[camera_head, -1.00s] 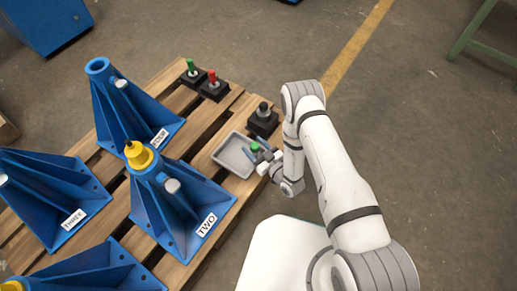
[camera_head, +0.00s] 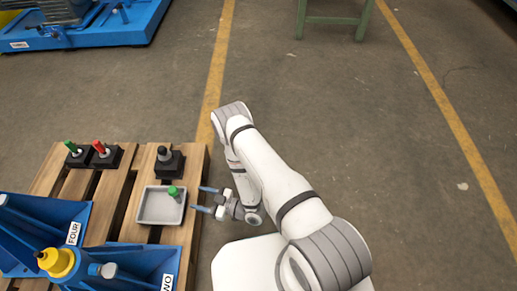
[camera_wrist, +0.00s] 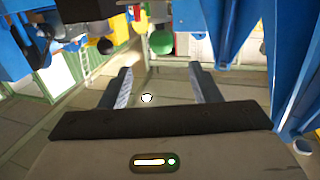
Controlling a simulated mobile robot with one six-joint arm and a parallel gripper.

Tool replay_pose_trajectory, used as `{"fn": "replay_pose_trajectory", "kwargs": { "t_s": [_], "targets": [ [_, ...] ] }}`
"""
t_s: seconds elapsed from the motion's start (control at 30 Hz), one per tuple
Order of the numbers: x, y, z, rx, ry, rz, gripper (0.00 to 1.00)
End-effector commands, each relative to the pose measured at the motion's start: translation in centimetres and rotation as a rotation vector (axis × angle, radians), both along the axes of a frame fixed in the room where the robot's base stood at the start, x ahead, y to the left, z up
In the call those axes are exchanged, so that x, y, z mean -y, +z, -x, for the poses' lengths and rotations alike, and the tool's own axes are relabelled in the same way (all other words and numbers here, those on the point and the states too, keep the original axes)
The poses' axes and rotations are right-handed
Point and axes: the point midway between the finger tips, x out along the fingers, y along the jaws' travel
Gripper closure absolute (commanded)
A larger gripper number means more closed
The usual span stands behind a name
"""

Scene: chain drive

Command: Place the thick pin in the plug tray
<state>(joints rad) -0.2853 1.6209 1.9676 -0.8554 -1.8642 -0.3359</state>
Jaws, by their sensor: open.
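A pin with a thick green head (camera_head: 173,191) is in the grey tray (camera_head: 143,219), near its right wall, and looks upright. Its lower part is hard to see. My gripper (camera_head: 203,199) is open and empty just right of the tray, its two bluish fingers pointing left toward the pin but apart from it. In the wrist view, the open fingers (camera_wrist: 163,88) have nothing between them, and a round green end (camera_wrist: 160,42) shows beyond them.
A black block with a grey pin (camera_head: 168,162) stands behind the tray. Black blocks with a green pin (camera_head: 72,149) and a red pin (camera_head: 100,149) stand at the back left of the pallet. Blue stands (camera_head: 130,262) are at front left. The floor to the right is clear.

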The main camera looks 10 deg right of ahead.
Motion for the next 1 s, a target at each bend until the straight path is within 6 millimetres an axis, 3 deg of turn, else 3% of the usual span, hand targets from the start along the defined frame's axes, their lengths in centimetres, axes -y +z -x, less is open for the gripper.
{"fn": "replay_pose_trajectory", "kwargs": {
  "t_s": [0.17, 0.27, 0.4, 0.6, 0.8, 1.0],
  "targets": [
    [-0.1, 2.0, -4.2, 0.008, -0.018, 0.12, 0.43],
    [0.5, 3.8, -7.8, -0.007, -0.05, 0.242, 0.43],
    [2.4, 7.1, -12.2, -0.049, -0.119, 0.41, 0.43],
    [6.8, 12.9, -16.5, -0.151, -0.258, 0.615, 0.43],
    [12.3, 19.5, -17.6, -0.299, -0.424, 0.764, 0.43],
    [17.7, 26.3, -15.3, -0.491, -0.592, 0.851, 0.43]
  ]
}}
